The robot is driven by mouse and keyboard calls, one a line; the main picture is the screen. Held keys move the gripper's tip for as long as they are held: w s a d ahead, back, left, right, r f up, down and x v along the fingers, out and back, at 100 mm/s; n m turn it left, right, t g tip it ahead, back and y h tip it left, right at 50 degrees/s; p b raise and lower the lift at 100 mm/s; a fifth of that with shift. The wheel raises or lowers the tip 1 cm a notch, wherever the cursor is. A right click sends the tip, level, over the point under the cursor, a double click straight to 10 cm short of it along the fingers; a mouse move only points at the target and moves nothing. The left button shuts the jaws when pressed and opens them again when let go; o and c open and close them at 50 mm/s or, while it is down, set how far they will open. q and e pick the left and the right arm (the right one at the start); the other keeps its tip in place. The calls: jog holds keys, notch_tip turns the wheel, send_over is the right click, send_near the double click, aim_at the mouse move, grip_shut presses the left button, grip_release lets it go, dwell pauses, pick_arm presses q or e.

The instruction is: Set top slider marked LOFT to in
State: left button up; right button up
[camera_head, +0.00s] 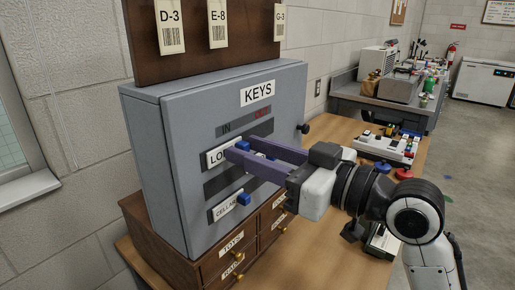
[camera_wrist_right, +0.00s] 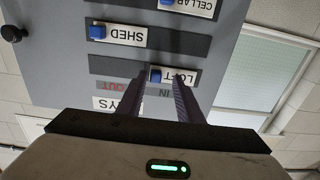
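The grey key cabinet (camera_head: 155,140) has several slots with sliders. The top slider, a white plate marked LOFT (camera_head: 214,157) with a blue knob (camera_wrist_right: 156,76), sits at the left end of its slot, on the IN side, in the head view. My right gripper (camera_head: 237,150) reaches the knob from the right with its purple fingers apart. In the wrist view, upside down, the fingers (camera_wrist_right: 159,77) stand either side of the knob. One is close beside it; the other is over the plate. I cannot tell whether either touches. My left gripper is out of view.
Below LOFT are the sliders SHED (camera_wrist_right: 126,36) and CELLAR (camera_head: 226,210), the latter also at the left. A dark cabinet knob (camera_head: 304,129) protrudes at the right edge. Wooden drawers (camera_head: 190,252) stand underneath. A bench with a coloured-button panel (camera_head: 387,148) lies to the right.

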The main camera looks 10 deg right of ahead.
jog(key=shift+d, duration=0.15)
jog(key=shift+s+d, duration=0.1)
jog(key=shift+d, duration=0.05)
jog(key=b+v, duration=0.2)
jog(key=v, duration=0.7)
jog(key=shift+s+d, duration=0.2)
jog(key=shift+s, duration=0.15)
